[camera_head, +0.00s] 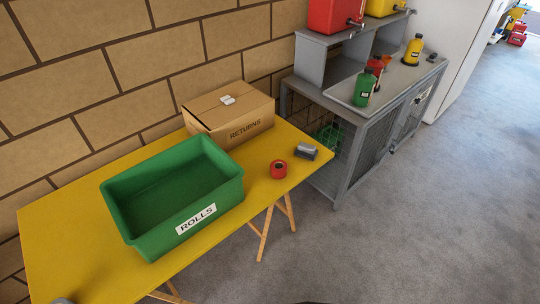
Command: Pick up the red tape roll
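The red tape roll (278,170) lies flat on the yellow table (75,235), near its right end and close to the front edge. Its ring shape and dark centre show from above. It is apart from the green bin to its left and the grey object to its right.
A green bin (147,241) labelled ROLLS looks empty. A closed cardboard box (228,120) labelled RETURNS stands behind. A small grey object (306,152) sits right of the roll. A grey cabinet (325,118) with bottles stands beyond the table. Floor at right is clear.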

